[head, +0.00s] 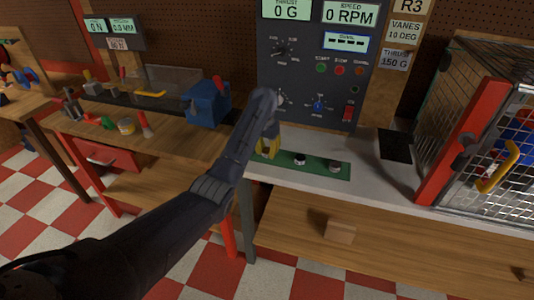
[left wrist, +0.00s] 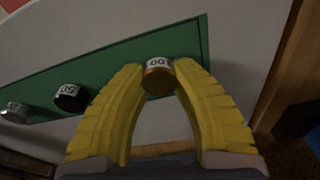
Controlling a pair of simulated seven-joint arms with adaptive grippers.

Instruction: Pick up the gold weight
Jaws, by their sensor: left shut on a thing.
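The gold weight (left wrist: 158,78), a small cylinder with a white label reading "00", is between the yellow fingertips of my left gripper (left wrist: 158,72) in the left wrist view. The fingers are shut on it at the end of the green mat (left wrist: 110,68). I cannot tell whether it is lifted off the mat. In the head view my left gripper (head: 268,148) is over the left end of the mat (head: 320,166), and it mostly hides the weight. My right gripper is not in view.
A black weight (head: 300,159) and a silver weight (head: 335,167) stand on the mat. The control panel (head: 320,70) rises behind. A mesh cage with a red post (head: 463,140) stands at right. A wooden block (head: 340,230) is below the bench edge.

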